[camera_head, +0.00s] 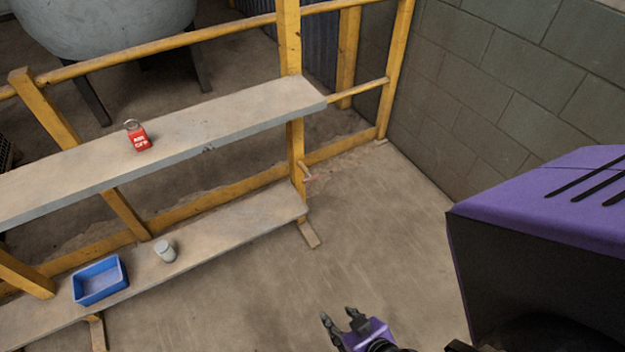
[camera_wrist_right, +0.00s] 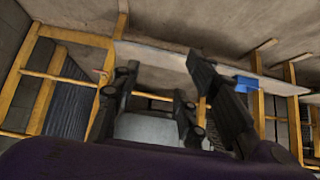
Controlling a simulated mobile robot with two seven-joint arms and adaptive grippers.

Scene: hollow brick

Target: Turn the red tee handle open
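The small red tee handle (camera_head: 309,176) sticks out from the yellow post below the right end of the upper shelf in the head view. It is too small there to tell which way it is turned. A small reddish spot in the right wrist view may be the same handle, but I cannot be sure. My right gripper (camera_head: 342,318) is at the bottom of the head view, well apart from the handle. Its fingers are spread and nothing shows between them; they also show in the right wrist view (camera_wrist_right: 155,98). My left gripper is not in view.
A red lockout padlock (camera_head: 138,137) stands on the upper shelf (camera_head: 230,110). The lower shelf (camera_head: 235,230) bears a blue bin (camera_head: 100,281) and a grey cup (camera_head: 165,251). A block wall (camera_head: 500,80) stands at right. The floor before the post is clear.

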